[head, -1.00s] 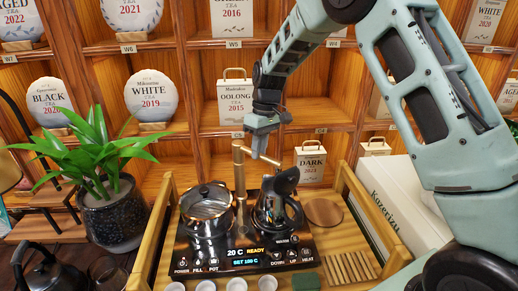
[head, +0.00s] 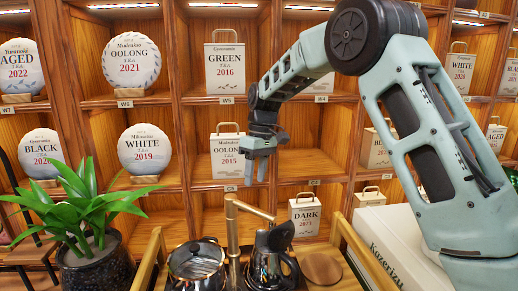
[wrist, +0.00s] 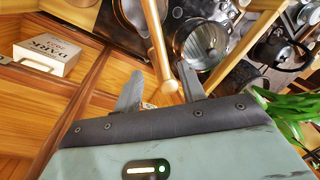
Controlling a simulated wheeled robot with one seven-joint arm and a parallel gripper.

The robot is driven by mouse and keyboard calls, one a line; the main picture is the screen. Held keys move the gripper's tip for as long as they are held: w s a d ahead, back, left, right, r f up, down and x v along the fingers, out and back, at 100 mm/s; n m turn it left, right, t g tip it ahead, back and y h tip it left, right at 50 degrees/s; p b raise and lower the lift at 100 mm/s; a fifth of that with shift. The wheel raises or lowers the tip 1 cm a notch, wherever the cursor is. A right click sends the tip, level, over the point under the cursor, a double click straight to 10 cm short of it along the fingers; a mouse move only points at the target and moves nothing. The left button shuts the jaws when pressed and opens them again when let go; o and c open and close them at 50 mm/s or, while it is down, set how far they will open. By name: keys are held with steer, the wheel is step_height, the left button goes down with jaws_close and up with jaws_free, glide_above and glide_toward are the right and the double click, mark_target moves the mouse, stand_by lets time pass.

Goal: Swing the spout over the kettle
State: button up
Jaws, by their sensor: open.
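The brass spout (head: 250,208) tops an upright column in the head view. Its arm reaches right and forward, and its end shows above the dark kettle (head: 268,268) in the picture. A lidded glass-and-steel pot (head: 197,264) stands left of the kettle. My gripper (head: 262,180) is open and empty, pointing down above the spout. In the wrist view, the spout (wrist: 157,40) runs between my spread fingers (wrist: 160,88) in the picture, apparently below them and apart. The lidded pot (wrist: 200,45) shows beside it. The kettle is partly cut off by the top edge there.
A wooden shelf of tea cakes and boxes stands close behind, with a DARK box (head: 304,216) at lower right. A potted plant (head: 88,225) is at left. A white carton (head: 400,240) lies at right. The tray's raised wooden side rails (head: 362,255) flank the pot and kettle.

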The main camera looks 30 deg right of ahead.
step_height(320, 180, up, 9)
steer(key=d, duration=0.1)
steer(key=shift+w+d+b, duration=0.3)
steer(key=shift+w, duration=0.1)
steer(key=s+a+f+n, duration=0.1)
steer(key=s+a+f, duration=0.2)
steer(key=s+a, duration=0.5)
steer(key=s+a+f, duration=0.2)
steer(key=s+a, duration=0.6)
steer(key=s+f, duration=0.4)
steer(key=s, duration=0.7)
steer(key=s+f+n+t+h, duration=0.1)
steer(key=s+f, duration=0.3)
steer(key=s, duration=0.6)
steer(key=shift+s+a+f, duration=0.25)
steer(key=shift+s+f, duration=0.1)
